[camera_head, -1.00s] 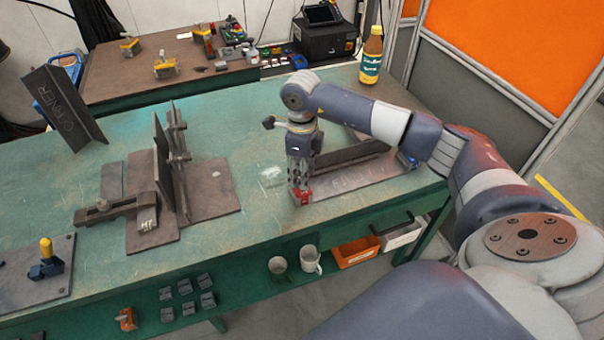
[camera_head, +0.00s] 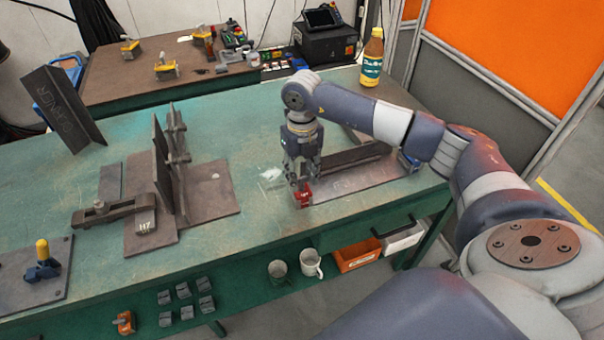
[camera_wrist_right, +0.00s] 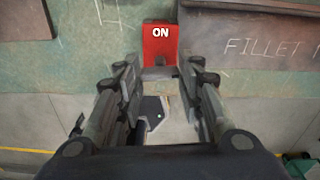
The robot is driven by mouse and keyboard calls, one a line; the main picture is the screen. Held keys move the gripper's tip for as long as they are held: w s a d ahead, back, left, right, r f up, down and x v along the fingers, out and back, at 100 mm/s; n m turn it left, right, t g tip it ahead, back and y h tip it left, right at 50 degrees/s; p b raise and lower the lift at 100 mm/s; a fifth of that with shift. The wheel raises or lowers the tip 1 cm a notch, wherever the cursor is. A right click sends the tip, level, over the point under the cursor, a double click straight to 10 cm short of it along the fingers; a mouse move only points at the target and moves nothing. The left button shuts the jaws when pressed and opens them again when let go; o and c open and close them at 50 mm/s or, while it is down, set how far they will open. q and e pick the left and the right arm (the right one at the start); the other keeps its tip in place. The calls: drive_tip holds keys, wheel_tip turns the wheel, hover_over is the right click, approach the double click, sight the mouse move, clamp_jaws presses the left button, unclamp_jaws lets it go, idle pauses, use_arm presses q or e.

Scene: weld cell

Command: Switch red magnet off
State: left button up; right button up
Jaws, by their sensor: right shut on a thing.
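The red magnet (camera_head: 304,197) stands at the near left corner of the steel plate (camera_head: 362,182) on the green table. In the right wrist view the red magnet (camera_wrist_right: 160,42) shows the white word ON on its face. My right gripper (camera_head: 301,184) points down at it from above and is shut on it. In the wrist view the two fingers (camera_wrist_right: 160,84) stand either side of the magnet's near end. My left gripper is in neither view.
A dark steel bar (camera_head: 350,158) lies on the plate behind the gripper. A welded upright fixture (camera_head: 165,170) with a clamp stands to the left. A yellow-handled tool (camera_head: 42,262) is at the far left. A bottle (camera_head: 372,58) stands at the back right. The table's middle is clear.

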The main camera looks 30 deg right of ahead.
sight(302, 177)
drive_tip(key=shift+r+m, duration=0.1)
drive_tip(key=shift+m, duration=0.4)
drive_tip(key=shift+w, duration=0.1)
drive_tip(key=o, duration=1.1)
drive_tip(key=shift+c, duration=0.2)
wheel_tip(302, 177, up, 12)
drive_tip(key=shift+d, duration=0.1)
